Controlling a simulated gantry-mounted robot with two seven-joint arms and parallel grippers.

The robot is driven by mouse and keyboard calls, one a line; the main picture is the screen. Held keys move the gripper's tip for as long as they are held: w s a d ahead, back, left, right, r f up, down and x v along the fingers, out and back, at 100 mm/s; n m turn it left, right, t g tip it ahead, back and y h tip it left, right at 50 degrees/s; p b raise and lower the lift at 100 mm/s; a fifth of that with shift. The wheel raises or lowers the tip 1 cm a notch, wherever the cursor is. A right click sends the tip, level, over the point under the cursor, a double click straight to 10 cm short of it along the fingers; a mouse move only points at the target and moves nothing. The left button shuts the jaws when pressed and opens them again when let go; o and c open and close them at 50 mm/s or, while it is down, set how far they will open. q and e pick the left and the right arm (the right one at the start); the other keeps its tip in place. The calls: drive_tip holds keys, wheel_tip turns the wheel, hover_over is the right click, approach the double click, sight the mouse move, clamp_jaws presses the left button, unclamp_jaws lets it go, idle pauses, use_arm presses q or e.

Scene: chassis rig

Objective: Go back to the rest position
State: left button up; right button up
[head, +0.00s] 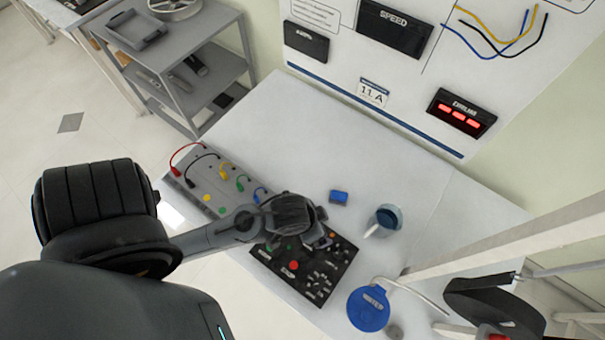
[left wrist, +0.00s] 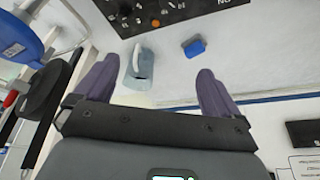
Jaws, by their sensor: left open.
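My left gripper (head: 322,238) hangs over the far edge of a black control panel (head: 316,281) on the white table. In the left wrist view its two purple fingers (left wrist: 157,70) are spread apart with nothing between them. The panel has a red button and several small knobs; the arm hides part of it. It also shows at the top of the left wrist view (left wrist: 185,8). My right gripper is in neither view.
A blue block (head: 339,197) and a grey-blue cup (head: 386,219) stand beyond the panel. A round blue lid-like thing (head: 369,308) lies right of it. A grey cable box (head: 216,185) is at left. A slanted pale beam (head: 520,243) crosses the right side. The table's back is clear.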

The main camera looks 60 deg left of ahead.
use_arm(q)
drive_tip(key=shift+g, duration=0.3)
drive_tip(key=s+a, duration=0.1)
drive_tip(key=s+a+r, duration=0.1)
drive_tip(key=s, duration=0.1)
drive_tip(key=shift+s+a, duration=0.1)
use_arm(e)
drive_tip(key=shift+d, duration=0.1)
use_arm(q)
drive_tip(key=shift+r, duration=0.1)
use_arm(e)
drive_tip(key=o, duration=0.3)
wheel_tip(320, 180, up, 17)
drive_tip(key=p, duration=1.6)
drive_tip(key=shift+p, duration=0.35)
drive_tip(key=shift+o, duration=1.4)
use_arm(q)
wheel_tip(320, 180, up, 16)
drive_tip(key=shift+r, duration=0.25)
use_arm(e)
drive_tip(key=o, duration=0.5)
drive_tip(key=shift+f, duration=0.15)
